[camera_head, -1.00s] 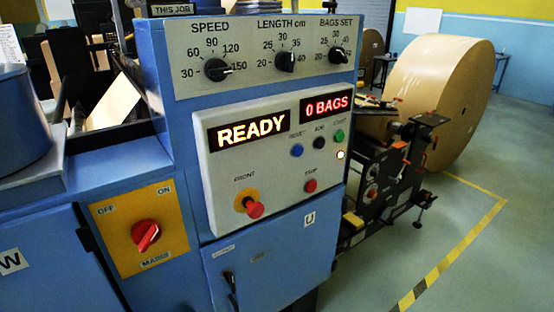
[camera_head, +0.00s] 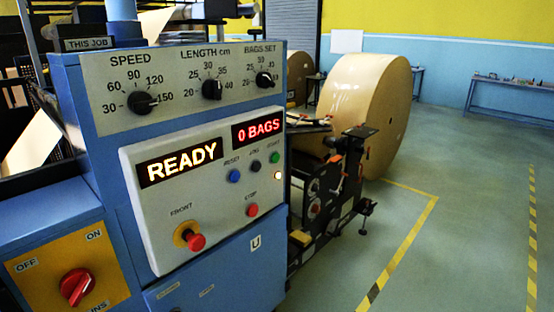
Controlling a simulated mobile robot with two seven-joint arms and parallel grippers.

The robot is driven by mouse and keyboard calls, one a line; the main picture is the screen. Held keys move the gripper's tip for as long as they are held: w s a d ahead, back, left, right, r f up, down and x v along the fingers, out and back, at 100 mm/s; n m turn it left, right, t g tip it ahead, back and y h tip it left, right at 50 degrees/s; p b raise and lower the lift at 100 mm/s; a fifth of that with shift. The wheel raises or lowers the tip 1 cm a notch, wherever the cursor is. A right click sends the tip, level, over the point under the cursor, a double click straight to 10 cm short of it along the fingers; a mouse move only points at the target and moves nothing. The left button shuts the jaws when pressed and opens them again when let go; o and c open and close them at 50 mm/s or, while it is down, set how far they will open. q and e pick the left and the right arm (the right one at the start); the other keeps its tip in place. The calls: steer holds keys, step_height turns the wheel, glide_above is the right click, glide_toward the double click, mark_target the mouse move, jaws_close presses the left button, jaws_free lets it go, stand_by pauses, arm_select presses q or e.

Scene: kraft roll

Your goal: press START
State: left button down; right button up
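The control panel (camera_head: 205,240) is on the blue machine at the left. Its green START button (camera_head: 275,157) is at the panel's upper right, above a small lit lamp (camera_head: 278,175). The blue RESET button (camera_head: 234,176) and a dark button (camera_head: 255,166) sit to its left. The red STOP button (camera_head: 252,210) is below. A red mushroom button (camera_head: 195,241) on a yellow ring is labelled FRONT. The displays read READY (camera_head: 180,162) and 0 BAGS (camera_head: 258,129). Neither of my grippers is in view.
Three dials, SPEED (camera_head: 143,103), LENGTH (camera_head: 212,89) and BAGS SET (camera_head: 264,80), are above the panel. A red mains switch (camera_head: 77,287) is at lower left. A large kraft roll (camera_head: 365,105) on a dark stand is behind. The floor at right is open, with striped yellow lines.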

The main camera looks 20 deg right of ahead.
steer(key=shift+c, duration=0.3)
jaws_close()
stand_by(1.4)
